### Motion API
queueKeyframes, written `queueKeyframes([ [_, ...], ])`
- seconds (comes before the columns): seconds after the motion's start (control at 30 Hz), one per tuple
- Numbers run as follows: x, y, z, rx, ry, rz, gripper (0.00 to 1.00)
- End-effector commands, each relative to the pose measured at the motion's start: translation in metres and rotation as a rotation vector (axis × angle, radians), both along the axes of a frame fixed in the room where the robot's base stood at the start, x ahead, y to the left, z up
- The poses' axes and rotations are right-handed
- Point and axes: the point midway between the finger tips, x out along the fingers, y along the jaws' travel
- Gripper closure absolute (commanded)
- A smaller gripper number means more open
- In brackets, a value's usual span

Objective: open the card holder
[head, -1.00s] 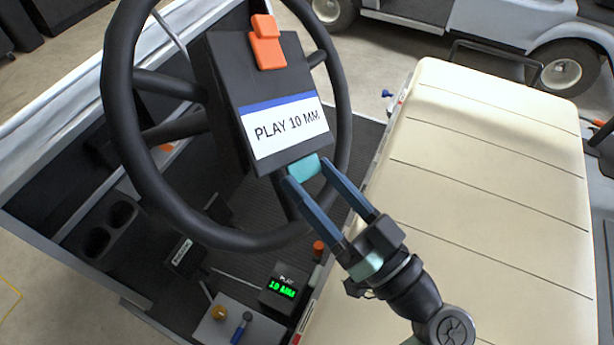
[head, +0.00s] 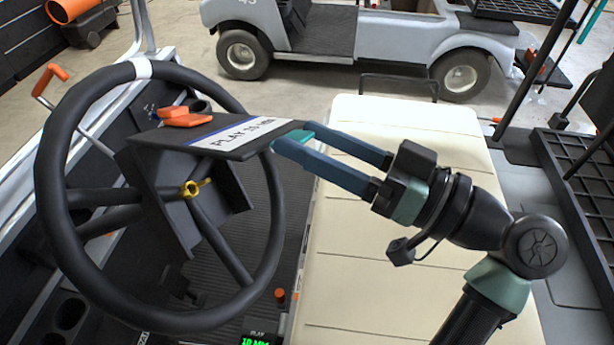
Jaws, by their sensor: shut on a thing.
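The card holder (head: 185,170) is a dark box on the steering wheel hub. An orange clip (head: 188,116) sits at the lid's far side.
The black steering wheel (head: 50,180) surrounds the holder. A cream seat (head: 400,150) lies to the right, under my arm. A display (head: 256,340) reading "10 MM" is at the bottom edge. Another cart (head: 350,35) stands behind, across open floor.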

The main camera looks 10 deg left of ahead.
Motion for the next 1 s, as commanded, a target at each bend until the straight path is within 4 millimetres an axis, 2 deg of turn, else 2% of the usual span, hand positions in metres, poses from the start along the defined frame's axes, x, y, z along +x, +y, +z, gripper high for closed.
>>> queueKeyframes([
  [0.03, 0.005, 0.0, 0.015, 0.005, -0.009, -0.003, 1.0],
  [0.1, 0.011, 0.003, 0.027, 0.004, -0.01, -0.002, 1.0],
  [0.4, 0.035, 0.018, 0.069, 0.005, -0.008, -0.001, 1.0],
  [0.7, 0.05, 0.032, 0.093, 0.006, -0.008, -0.003, 1.0],
  [1.0, 0.056, 0.038, 0.1, 0.007, -0.007, -0.003, 1.0],
])
